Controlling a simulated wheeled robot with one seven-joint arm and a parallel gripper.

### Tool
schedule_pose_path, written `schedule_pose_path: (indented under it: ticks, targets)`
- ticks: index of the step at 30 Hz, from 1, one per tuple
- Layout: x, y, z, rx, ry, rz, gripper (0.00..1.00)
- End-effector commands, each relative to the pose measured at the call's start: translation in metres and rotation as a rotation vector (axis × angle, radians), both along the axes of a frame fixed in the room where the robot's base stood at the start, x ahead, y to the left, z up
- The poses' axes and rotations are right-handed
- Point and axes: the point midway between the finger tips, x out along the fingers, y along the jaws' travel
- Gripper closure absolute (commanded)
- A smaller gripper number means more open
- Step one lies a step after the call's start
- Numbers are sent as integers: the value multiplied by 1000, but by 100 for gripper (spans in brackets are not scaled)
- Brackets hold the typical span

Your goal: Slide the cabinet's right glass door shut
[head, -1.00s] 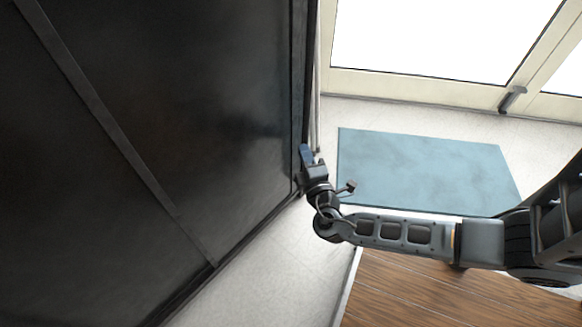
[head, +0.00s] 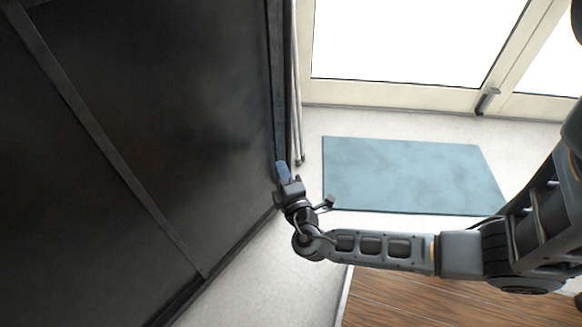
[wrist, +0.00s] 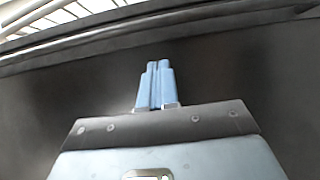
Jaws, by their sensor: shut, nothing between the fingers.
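The cabinet fills the left of the head view, with dark glass doors in dark frames. Its right glass door (head: 190,110) reaches to a dark upright edge near the picture's middle. A slanting frame bar (head: 100,140) runs down between the panels. My gripper (head: 281,170) is at the right door's right edge, its blue fingers close together and empty. In the wrist view the shut fingers (wrist: 155,82) point at a dark surface below a long frame rail (wrist: 150,27). I cannot tell whether the fingertips touch the door.
A blue mat (head: 410,178) lies on the pale floor right of the cabinet. A glazed entrance door with a handle (head: 487,101) stands behind it. Thin pale uprights (head: 296,90) stand beside the cabinet edge. Wooden flooring (head: 450,298) shows at the bottom.

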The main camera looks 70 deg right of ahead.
Motion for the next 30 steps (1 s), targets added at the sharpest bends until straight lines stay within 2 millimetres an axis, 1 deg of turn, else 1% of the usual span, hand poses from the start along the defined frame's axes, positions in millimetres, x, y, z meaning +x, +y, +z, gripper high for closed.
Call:
schedule_pose_path:
  ticks: [1,6,12,15,20,26,29,30]
  targets:
    - [-11,7,3,-3,8,1,100]
    - [-32,35,2,-2,7,2,100]
    - [-51,62,2,-2,6,3,100]
    - [-57,69,1,-2,6,2,100]
    - [-61,74,0,-3,5,2,100]
    - [-62,74,0,-1,6,2,100]
    - [-68,72,-4,33,28,5,100]
    - [-73,71,-8,64,49,8,100]
